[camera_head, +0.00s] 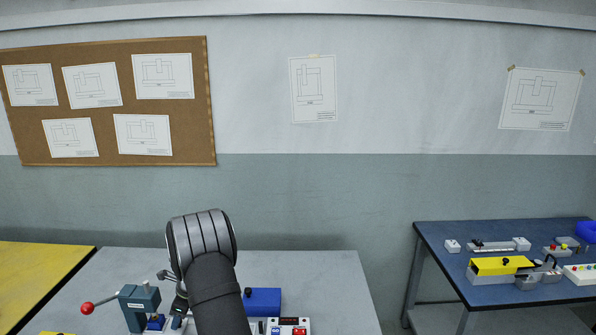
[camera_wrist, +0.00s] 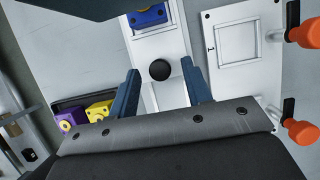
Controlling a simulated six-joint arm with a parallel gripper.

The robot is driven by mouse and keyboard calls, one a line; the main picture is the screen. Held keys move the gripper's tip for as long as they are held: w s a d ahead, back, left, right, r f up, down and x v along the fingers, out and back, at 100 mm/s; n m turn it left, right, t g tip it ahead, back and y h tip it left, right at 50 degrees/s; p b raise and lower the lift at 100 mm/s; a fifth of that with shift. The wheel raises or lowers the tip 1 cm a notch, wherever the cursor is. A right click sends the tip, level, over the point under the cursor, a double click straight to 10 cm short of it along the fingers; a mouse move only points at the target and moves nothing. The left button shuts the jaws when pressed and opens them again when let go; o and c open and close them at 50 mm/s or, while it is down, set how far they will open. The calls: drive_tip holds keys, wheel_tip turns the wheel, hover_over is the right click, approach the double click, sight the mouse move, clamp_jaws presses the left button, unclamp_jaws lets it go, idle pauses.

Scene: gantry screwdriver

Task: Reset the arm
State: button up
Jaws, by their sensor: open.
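My gripper (camera_wrist: 160,67) shows in the wrist view with its two dark blue fingers spread apart, and nothing is gripped between them. A round black knob (camera_wrist: 160,70) on a light grey plate (camera_wrist: 162,45) appears in the gap between the fingertips; I cannot tell how far below it lies. In the head view my arm (camera_head: 218,290) rises over the grey table (camera_head: 335,275), and its wrist hides part of the tabletop. The gripper's fingers cannot be made out there.
A press with a red-ball lever (camera_head: 138,305) stands left of my arm. A blue box (camera_head: 264,301) and a button box (camera_head: 290,326) are right. In the wrist view, orange-handled clamps (camera_wrist: 305,33), a white plate (camera_wrist: 238,50) and purple (camera_wrist: 68,121) and yellow (camera_wrist: 98,110) blocks surround the gripper.

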drive_tip(key=v, duration=1.7)
drive_tip(key=x, duration=1.7)
drive_tip(key=shift+r, duration=0.1)
drive_tip(key=shift+w+d+f, duration=0.1)
drive_tip(key=shift+d+f, duration=0.1)
drive_tip(key=shift+d, duration=0.2)
drive_tip(key=d, duration=0.1)
drive_tip(key=d+r, duration=0.1)
drive_tip(key=shift+d+r, duration=0.1)
drive_tip(key=shift+d, duration=0.3)
drive_tip(key=v, duration=1.7)
drive_tip(key=s+a+n+t+h, duration=0.4)
drive_tip(key=s+a+n, duration=0.3)
drive_tip(key=n, duration=0.8)
drive_tip(key=shift+s+a+f+h, duration=0.4)
drive_tip(key=shift+a+h, duration=0.3)
drive_tip(key=shift+a, duration=0.55)
